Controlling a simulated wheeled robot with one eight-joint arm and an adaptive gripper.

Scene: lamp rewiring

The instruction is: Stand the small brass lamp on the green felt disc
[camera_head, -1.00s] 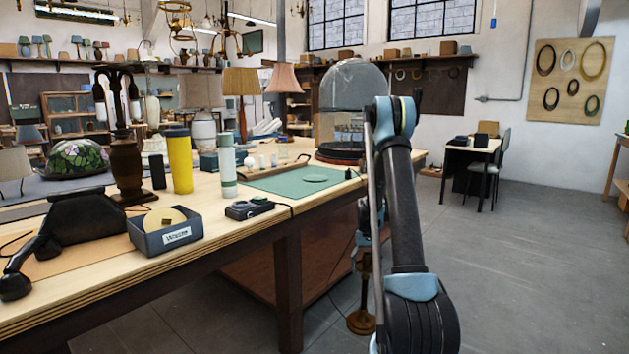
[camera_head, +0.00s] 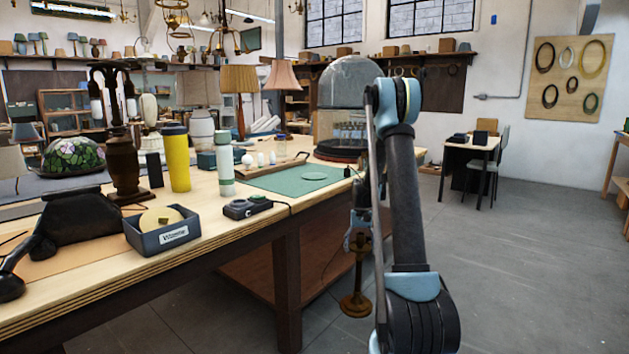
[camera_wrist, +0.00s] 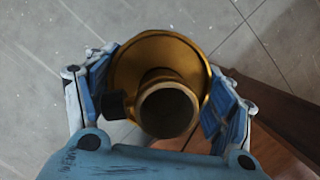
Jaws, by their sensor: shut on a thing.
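The small brass lamp (camera_head: 356,300) hangs upright below my gripper (camera_head: 360,232), in front of the workbench's right end and below its top. In the wrist view I look down on the lamp (camera_wrist: 160,62), its round brass base behind a dark open-topped socket. My gripper (camera_wrist: 162,100) is shut on it, with one blue-padded finger on each side. The green felt disc (camera_head: 314,176) lies flat and bare on a green mat (camera_head: 275,183) on the bench. My arm hides part of the gripper in the head view.
A glass dome (camera_head: 345,95) on a dark base stands behind the disc. A pale green bottle (camera_head: 226,165) and a black device (camera_head: 247,207) stand left. The bench edge (camera_head: 300,221) lies between lamp and disc.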

